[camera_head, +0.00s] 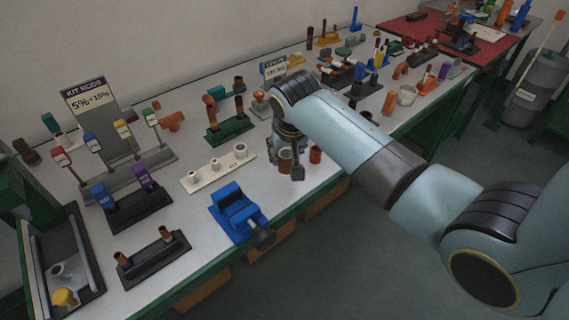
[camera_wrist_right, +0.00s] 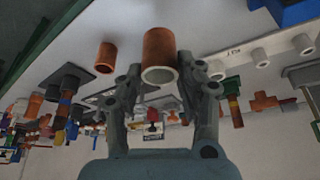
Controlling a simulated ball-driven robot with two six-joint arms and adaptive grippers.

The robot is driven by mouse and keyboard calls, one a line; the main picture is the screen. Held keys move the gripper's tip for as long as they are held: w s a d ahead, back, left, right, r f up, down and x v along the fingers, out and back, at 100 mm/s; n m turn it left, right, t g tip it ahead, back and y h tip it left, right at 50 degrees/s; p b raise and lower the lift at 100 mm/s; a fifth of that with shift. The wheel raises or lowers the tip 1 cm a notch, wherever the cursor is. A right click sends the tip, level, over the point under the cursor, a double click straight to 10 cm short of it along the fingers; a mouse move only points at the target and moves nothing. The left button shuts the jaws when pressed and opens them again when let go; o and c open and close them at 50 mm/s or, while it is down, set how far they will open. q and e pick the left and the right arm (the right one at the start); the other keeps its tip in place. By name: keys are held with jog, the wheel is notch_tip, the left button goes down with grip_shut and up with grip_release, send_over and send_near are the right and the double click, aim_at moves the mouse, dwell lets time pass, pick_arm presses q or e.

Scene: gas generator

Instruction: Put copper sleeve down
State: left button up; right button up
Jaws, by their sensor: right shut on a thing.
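My right gripper (camera_head: 288,165) points down at the near edge of the white table. Its fingers are shut on a copper sleeve (camera_head: 285,158), a short brown-orange open tube. In the right wrist view the held copper sleeve (camera_wrist_right: 160,50) sits between the fingertips (camera_wrist_right: 160,78), open end toward the camera. I cannot tell whether its far end touches the table. A second, smaller copper sleeve (camera_head: 315,154) stands just right of the gripper; it also shows in the right wrist view (camera_wrist_right: 105,57), apart from the fingers. My left gripper is not in view.
A white stand with pegs (camera_head: 218,170) and a blue vise (camera_head: 238,212) are to the left of the gripper. A green rack (camera_head: 230,130) with copper parts is behind them. The table's green front edge (camera_head: 330,188) is close by. Bare tabletop shows between the stand and vise.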

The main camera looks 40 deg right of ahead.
aim_at(284, 165)
jog(key=shift+w+a+f, duration=0.1)
jog(key=shift+w+f, duration=0.1)
notch_tip(284, 165, down, 3)
jog(key=shift+f, duration=0.45)
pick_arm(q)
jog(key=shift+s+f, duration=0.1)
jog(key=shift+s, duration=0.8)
pick_arm(e)
jog(key=o, duration=1.1)
jog(key=shift+f, duration=0.1)
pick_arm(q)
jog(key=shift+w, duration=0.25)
pick_arm(e)
jog(key=shift+o, duration=0.2)
